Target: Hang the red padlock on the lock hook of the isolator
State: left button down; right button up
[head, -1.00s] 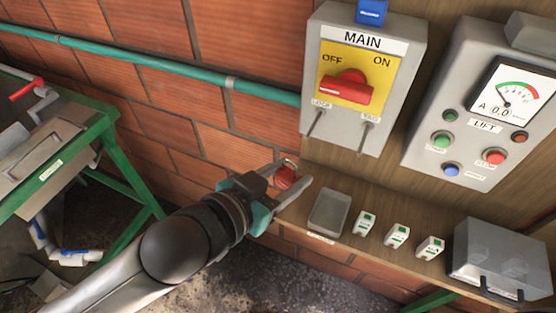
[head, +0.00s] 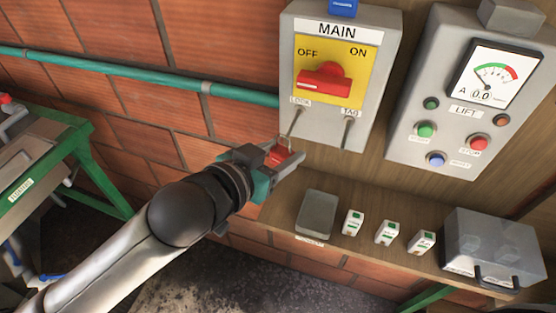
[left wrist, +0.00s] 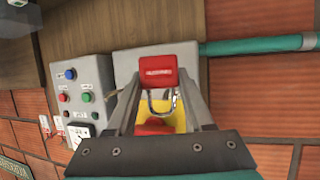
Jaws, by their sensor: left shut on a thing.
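The red padlock (head: 279,157) is between the fingers of my left gripper (head: 287,160), which is shut on it. In the left wrist view the padlock (left wrist: 161,70) shows its red body and its silver shackle, with the isolator behind it. The grey isolator box (head: 370,105) is marked MAIN and has a red rotary handle (head: 325,83) on a yellow plate. The lock hook (head: 295,121) sticks out at the lower left of the box, under the LOCK label. The gripper is just below this hook and the padlock looks apart from it. My right gripper is not in view.
A second hook (head: 347,131) under the TAG label is to the right. The LIFT panel (head: 410,140) is beside the isolator. The shelf below holds a grey tray (head: 317,214), several small white-and-green blocks and a clear-lidded box (head: 490,247). A teal pipe (head: 150,79) runs along the brick wall.

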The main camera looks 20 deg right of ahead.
pick_arm(q)
jog(key=shift+w+d+f+b, duration=0.1)
jog(key=shift+w+d+b, duration=0.6)
jog(key=shift+w, duration=0.15)
jog(key=shift+w+d+f, duration=0.2)
jog(key=shift+w+f, duration=0.05)
jog(key=shift+w, duration=0.15)
jog(key=shift+w+d+f+p, duration=0.1)
jog(key=shift+w+f+p, duration=0.05)
jog(key=shift+p, duration=0.25)
jog(key=shift+c, duration=1)
grip_release()
jog(key=shift+f, duration=0.1)
